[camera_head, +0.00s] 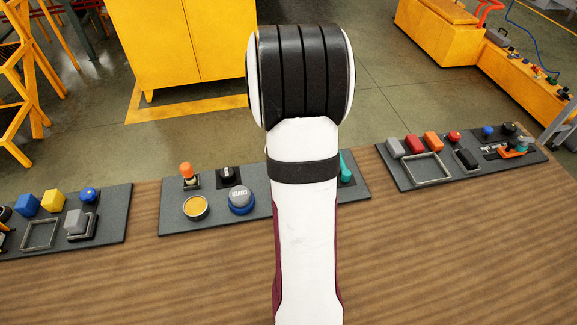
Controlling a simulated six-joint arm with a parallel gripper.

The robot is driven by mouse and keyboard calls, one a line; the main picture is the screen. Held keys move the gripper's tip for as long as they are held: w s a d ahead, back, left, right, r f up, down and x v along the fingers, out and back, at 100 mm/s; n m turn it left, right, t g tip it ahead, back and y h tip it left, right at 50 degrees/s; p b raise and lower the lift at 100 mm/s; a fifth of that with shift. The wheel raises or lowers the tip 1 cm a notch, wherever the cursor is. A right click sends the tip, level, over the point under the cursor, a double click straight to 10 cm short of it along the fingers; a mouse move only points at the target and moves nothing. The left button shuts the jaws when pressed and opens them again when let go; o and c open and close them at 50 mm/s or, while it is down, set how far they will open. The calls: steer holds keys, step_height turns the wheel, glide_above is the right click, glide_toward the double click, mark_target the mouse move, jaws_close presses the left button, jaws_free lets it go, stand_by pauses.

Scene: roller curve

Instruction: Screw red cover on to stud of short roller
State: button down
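My arm fills the middle of the view, upright, and my gripper is not visible. No red cover and no roller can be made out for certain. A teal upright part (347,166) shows just right of my arm. My arm hides the board between the blue disc and the teal part.
The right board (440,178) holds several coloured blocks, a small red round part (454,136) and an empty square frame (427,169). The left board (110,233) holds blocks and another frame (40,234). The wooden table (180,280) is bare in front of the boards.

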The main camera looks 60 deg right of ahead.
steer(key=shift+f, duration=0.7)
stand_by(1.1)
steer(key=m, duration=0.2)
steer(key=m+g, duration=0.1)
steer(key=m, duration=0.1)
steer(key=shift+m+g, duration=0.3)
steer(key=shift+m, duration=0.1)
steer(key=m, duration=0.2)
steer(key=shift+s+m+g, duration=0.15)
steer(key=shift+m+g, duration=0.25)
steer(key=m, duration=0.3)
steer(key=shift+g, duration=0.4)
